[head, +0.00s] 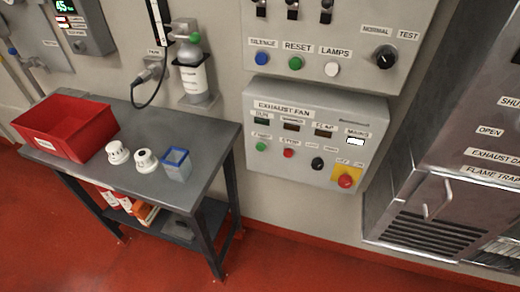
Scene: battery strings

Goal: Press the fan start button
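The exhaust fan panel (322,166) is a grey box on the wall right of the middle in the head view. Its green button (261,146) sits at the lower left under a small label that looks like START. A red button (289,153) sits just right of it, under a label that looks like STOP. A black knob (317,163) and a red emergency button (346,181) on a yellow plate are further right. Above is a row of small indicators; the rightmost one (355,141) is bright white, the others dark. My gripper is not in view.
Another panel (325,70) with buttons hangs above. A metal cabinet (460,150) stands right. Red floor (290,265) below the panel is clear.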

